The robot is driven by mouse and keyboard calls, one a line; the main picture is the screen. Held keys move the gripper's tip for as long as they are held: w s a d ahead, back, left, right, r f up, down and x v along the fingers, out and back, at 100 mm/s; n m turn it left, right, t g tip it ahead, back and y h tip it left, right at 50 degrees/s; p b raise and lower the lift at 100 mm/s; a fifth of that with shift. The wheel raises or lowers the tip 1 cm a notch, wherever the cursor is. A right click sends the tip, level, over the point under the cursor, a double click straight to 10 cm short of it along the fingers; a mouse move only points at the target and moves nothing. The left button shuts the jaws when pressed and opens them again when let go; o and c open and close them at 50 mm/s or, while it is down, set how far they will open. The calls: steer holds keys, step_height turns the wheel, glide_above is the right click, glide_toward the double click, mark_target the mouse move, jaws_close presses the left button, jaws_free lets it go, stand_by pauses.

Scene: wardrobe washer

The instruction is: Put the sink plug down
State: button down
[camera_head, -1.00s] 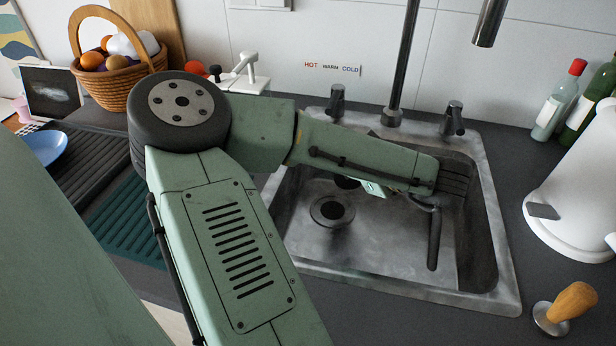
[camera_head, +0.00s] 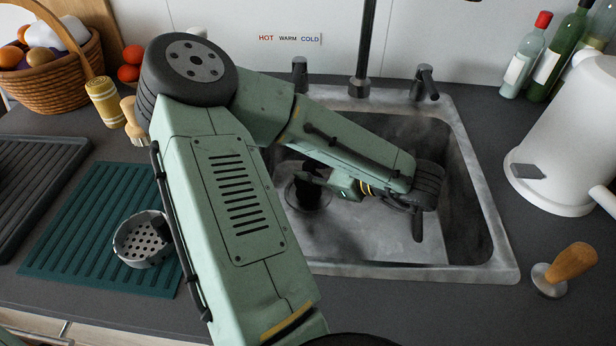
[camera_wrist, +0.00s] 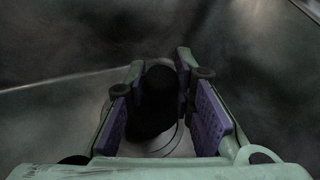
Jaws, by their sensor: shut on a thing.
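My gripper (camera_head: 318,181) reaches down into the metal sink (camera_head: 415,272) on its left side. In the wrist view, my gripper (camera_wrist: 165,112) has its purple finger pads on both sides of a black, rounded sink plug (camera_wrist: 158,88), and it is shut on it. The plug (camera_head: 307,184) also shows as a dark shape at the fingertips in the head view. It is right over the drain (camera_head: 300,205), whose ring is partly hidden. I cannot tell whether the plug touches the drain.
The tap (camera_head: 361,60) rises behind the sink, with a handle on each side. A perforated strainer (camera_head: 142,242) sits on a teal mat (camera_head: 75,225) to the left.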

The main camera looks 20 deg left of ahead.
steer(key=shift+f, duration=1.65)
steer(key=shift+f, duration=0.2)
steer(key=c, duration=1.4)
jaws_free()
steer(key=shift+o, duration=0.2)
steer(key=shift+r, duration=0.25)
steer(key=shift+d+r, duration=0.1)
steer(key=shift+d, duration=0.25)
steer(key=b+v, duration=0.1)
steer(key=v, duration=0.5)
steer(key=shift+s+d+r, duration=0.1)
steer(key=shift+s+d, duration=0.1)
steer(key=shift+d, duration=0.1)
